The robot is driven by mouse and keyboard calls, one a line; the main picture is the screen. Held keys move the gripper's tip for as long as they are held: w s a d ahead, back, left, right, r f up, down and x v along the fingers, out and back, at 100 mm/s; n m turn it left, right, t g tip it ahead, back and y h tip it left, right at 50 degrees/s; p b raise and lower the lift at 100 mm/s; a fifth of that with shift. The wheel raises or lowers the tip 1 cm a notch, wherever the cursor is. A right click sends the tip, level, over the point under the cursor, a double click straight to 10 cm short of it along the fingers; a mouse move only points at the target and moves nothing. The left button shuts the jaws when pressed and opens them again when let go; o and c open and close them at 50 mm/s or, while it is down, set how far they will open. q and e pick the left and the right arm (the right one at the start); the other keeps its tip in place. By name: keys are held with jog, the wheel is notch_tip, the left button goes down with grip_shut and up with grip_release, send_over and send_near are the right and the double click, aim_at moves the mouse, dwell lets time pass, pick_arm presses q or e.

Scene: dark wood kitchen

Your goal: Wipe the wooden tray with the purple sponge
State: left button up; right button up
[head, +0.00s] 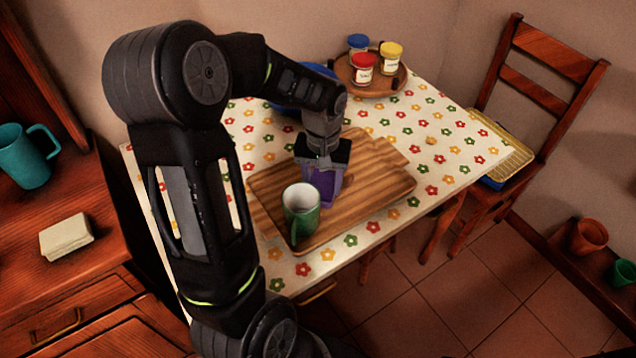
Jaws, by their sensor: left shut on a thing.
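The wooden tray (378,188) lies on a table with a flower-patterned cloth. My left gripper (322,172) points down over the tray's middle and is shut on the purple sponge (325,187). The sponge is just behind the green mug and seems to be at the tray's surface, but I cannot tell whether it touches. A green mug (301,211) with a pale inside stands upright on the near part of the tray. My left arm covers some of the table to the left of the tray. My right gripper is not in view.
A round wooden stand (388,84) with blue-, red- and yellow-lidded jars is at the table's back. A blue object (287,108) sits partly hidden behind my arm. The cloth right of the tray is mostly clear. A chair (550,90) stands at the right.

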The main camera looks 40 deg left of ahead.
aim_at(329, 180)
pick_arm(q)
jog(key=shift+w+d, duration=0.25)
jog(key=shift+w, duration=0.75)
jog(key=shift+r, duration=0.1)
jog(key=shift+r+p, duration=2.3)
jog(key=shift+r, duration=0.7)
jog(key=shift+r+p, duration=1.2)
jog(key=shift+r, duration=0.35)
jog(key=shift+f, duration=0.1)
